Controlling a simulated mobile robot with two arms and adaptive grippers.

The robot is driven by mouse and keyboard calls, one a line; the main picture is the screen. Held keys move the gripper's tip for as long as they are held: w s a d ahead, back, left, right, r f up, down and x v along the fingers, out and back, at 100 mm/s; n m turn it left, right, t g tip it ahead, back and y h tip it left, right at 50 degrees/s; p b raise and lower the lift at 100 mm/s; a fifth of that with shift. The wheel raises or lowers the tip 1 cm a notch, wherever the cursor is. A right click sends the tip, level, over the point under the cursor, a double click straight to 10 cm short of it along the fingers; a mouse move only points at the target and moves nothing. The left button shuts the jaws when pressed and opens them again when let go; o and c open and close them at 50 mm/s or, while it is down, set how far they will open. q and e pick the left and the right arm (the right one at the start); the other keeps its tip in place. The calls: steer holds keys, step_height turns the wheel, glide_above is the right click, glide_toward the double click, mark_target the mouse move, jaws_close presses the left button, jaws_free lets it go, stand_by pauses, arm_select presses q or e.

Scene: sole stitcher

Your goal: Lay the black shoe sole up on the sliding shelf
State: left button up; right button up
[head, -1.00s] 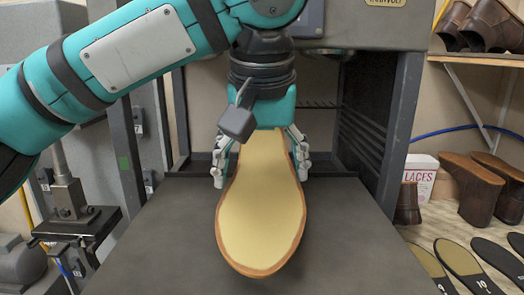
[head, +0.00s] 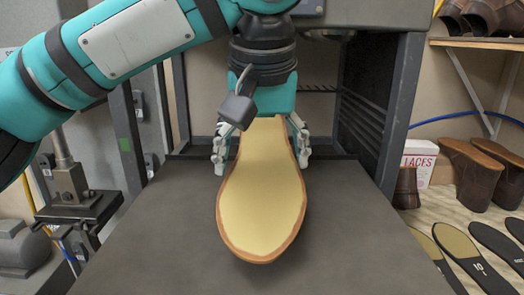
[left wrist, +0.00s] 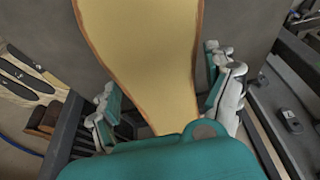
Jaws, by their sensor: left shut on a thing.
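The shoe sole (head: 261,205) shows a pale yellow face with a brown rim, not black. My left gripper (head: 261,160) is shut on its narrow end, with a finger at each side. The sole's wide end points toward me. It also shows in the left wrist view (left wrist: 145,45), running away between the fingers (left wrist: 165,100). The sole is over the dark grey sliding shelf (head: 140,235). A soft shadow lies around its wide end; its underside is hidden, so I cannot tell whether it touches. My right gripper is not in view.
The shelf is otherwise bare. The machine's dark upright posts (head: 402,115) stand at both sides behind it. At right, a bench holds several flat soles (head: 497,240), brown shoes (head: 475,175) and a laces box (head: 420,160). A metal fixture (head: 75,195) stands at left.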

arm_select(q)
steer(key=shift+f, duration=0.25)
steer(key=shift+f+b, duration=0.65)
steer(key=shift+f, duration=0.1)
